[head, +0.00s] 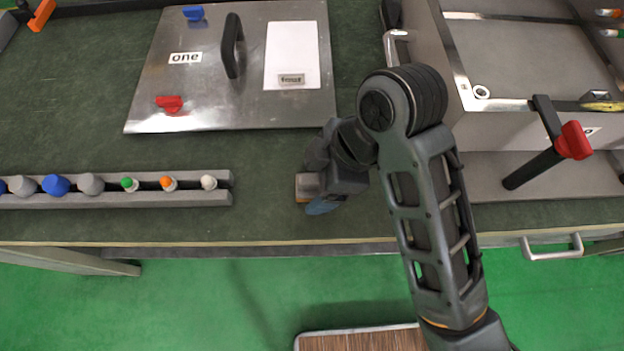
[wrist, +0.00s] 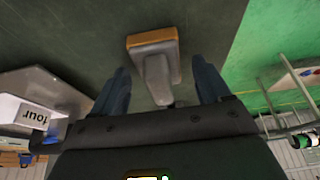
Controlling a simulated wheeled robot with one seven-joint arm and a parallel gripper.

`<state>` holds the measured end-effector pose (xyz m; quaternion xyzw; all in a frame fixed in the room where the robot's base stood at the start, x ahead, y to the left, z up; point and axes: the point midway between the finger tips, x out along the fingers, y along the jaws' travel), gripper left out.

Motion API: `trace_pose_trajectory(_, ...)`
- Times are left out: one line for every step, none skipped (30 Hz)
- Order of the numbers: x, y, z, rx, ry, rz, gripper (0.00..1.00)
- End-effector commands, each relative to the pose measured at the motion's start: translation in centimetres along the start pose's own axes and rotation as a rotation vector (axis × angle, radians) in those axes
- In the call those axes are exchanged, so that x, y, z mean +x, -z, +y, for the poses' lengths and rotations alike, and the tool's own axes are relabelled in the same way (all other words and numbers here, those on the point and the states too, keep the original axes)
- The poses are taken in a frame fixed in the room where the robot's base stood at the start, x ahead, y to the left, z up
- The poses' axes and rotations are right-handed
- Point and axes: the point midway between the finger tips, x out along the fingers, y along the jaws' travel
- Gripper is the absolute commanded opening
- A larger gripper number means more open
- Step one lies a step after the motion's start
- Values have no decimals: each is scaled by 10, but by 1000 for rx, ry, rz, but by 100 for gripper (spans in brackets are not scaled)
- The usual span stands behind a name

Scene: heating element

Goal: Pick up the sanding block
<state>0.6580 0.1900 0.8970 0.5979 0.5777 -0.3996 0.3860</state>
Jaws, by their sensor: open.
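The sanding block (wrist: 152,42) shows in the wrist view as a grey body with a handle and an orange-tan edge. It lies on the dark green tabletop, between and just beyond the fingers of my gripper (wrist: 162,88). The two blue fingers are apart, with the block's grey handle reaching back between them. In the head view my gripper (head: 316,206) is low over the table near its front edge. Only a small part of the sanding block (head: 301,188) shows there, beside the gripper; the rest is hidden. I cannot tell whether the fingers touch it.
A metal plate (head: 230,110) with a black handle lies behind the gripper. A grey rack (head: 110,200) with several coloured-capped items stands to the left. A large metal box (head: 520,125) with a red-handled clamp (head: 573,141) is at right. The table's front edge is close.

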Motion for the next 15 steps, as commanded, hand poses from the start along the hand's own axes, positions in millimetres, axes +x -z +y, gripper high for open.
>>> trace_pose_trajectory(0,0,0,0,0,0,77)
trace_pose_trajectory(0,0,0,0,0,0,74)
trace_pose_trajectory(0,0,0,0,0,0,70)
trace_pose_trajectory(0,0,0,0,0,0,67)
trace_pose_trajectory(0,0,0,0,0,0,64)
trace_pose_trajectory(0,0,0,0,0,0,60)
trace_pose_trajectory(0,0,0,0,0,0,57)
trace_pose_trajectory(0,0,0,0,0,0,55)
trace_pose_trajectory(0,0,0,0,0,0,51)
trace_pose_trajectory(0,0,0,0,0,0,48)
trace_pose_trajectory(0,0,0,0,0,0,45)
trace_pose_trajectory(0,0,0,0,0,0,41)
trace_pose_trajectory(0,0,0,0,0,0,38)
trace_pose_trajectory(0,0,0,0,0,0,35)
trace_pose_trajectory(0,0,0,0,0,0,32)
